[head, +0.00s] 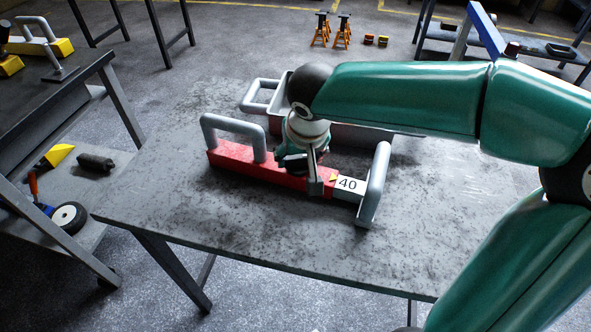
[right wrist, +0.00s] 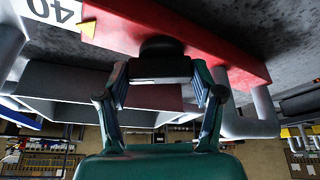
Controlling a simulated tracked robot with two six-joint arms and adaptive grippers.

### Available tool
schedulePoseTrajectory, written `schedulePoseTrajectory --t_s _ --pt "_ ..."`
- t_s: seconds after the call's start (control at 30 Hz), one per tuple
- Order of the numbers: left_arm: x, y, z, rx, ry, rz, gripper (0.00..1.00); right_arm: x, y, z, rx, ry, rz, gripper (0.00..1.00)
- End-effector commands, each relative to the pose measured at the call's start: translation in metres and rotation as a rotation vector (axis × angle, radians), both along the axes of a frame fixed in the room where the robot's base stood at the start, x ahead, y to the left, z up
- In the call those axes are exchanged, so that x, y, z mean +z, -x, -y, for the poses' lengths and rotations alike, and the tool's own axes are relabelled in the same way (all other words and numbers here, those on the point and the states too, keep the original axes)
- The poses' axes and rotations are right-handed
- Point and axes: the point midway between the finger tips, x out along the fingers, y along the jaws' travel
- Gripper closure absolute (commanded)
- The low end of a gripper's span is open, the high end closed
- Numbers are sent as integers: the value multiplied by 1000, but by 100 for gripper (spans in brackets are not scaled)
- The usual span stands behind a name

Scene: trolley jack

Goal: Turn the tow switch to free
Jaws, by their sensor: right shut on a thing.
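A long red block (head: 228,160) with a grey handle at each end lies on the grey table. It carries a white plate marked 40 (head: 347,184) with a small yellow pointer beside it. In the right wrist view, a black round knob with a bar (right wrist: 160,68), seemingly the tow switch, stands out from the red block (right wrist: 240,72). My right gripper (right wrist: 160,82) has its fingers on both sides of this bar and is shut on it. In the head view my right gripper (head: 306,168) hides the knob. The knob's setting cannot be read. My left gripper is out of view.
A grey open tray (head: 378,137) with a handle stands right behind the red block. A dark bench (head: 40,95) is at the left, its lower shelf holding a wheel (head: 69,217) and a yellow wedge (head: 56,155). The table's front and left are clear.

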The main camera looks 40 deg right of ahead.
Motion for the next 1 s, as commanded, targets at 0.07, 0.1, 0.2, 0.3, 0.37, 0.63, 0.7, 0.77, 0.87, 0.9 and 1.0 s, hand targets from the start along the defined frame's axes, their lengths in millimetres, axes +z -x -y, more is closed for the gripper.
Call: schedulePoseTrajectory --t_s 0.07,0.1,0.2,0.3,0.37,0.63,0.7,0.77,0.87,0.9,1.0 --pt "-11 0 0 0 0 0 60 -2 -2 -1 -70 1 6 68" --pt "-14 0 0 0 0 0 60 -2 -2 -2 -107 1 6 68" --pt "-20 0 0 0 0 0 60 -1 -2 -2 -199 1 5 68" --pt "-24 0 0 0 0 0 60 0 -2 -2 -282 0 5 68" --pt "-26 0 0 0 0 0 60 0 -2 -2 -326 0 4 68" --pt "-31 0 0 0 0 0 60 1 -2 -3 -471 0 5 68" --pt "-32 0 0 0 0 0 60 1 -2 -3 -492 -1 4 68" --pt "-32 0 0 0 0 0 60 1 -2 -3 -506 0 4 68" --pt "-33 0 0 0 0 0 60 2 -2 -3 -519 -1 5 68" --pt "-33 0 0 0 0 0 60 2 -2 -3 -523 -1 5 68" --pt "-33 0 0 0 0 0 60 2 -2 -3 -526 -2 5 68"
